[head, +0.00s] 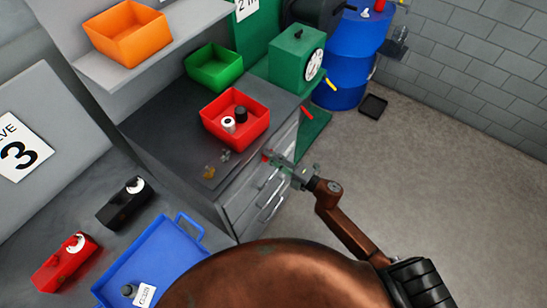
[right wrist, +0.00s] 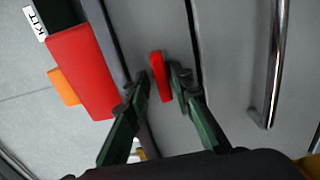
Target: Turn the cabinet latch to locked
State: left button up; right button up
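The grey cabinet (head: 240,205) stands left of centre in the head view, its front facing right. The cabinet latch (right wrist: 160,76) is a small red lever on the cabinet front, upright and slightly tilted in the right wrist view. In the head view only a bit of red shows at the gripper tips. My right gripper (head: 277,162) is at the upper part of the cabinet front. In the right wrist view its green fingers (right wrist: 156,82) are apart, one on each side of the latch; the right finger is very close to it. Whether they touch is unclear. My left gripper is not in view.
A chrome bar handle (right wrist: 275,70) is right of the latch. A red bin (head: 235,137) and a green bin (head: 214,72) stand on the cabinet top. A blue tray (head: 190,228) is at lower left. The floor (head: 430,170) to the right is mostly clear.

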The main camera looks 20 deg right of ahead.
jog(key=shift+o, duration=0.6)
jog(key=shift+s, duration=0.15)
jog(key=shift+f, duration=0.1)
jog(key=v, duration=1.2)
jog(key=shift+d+f, duration=0.1)
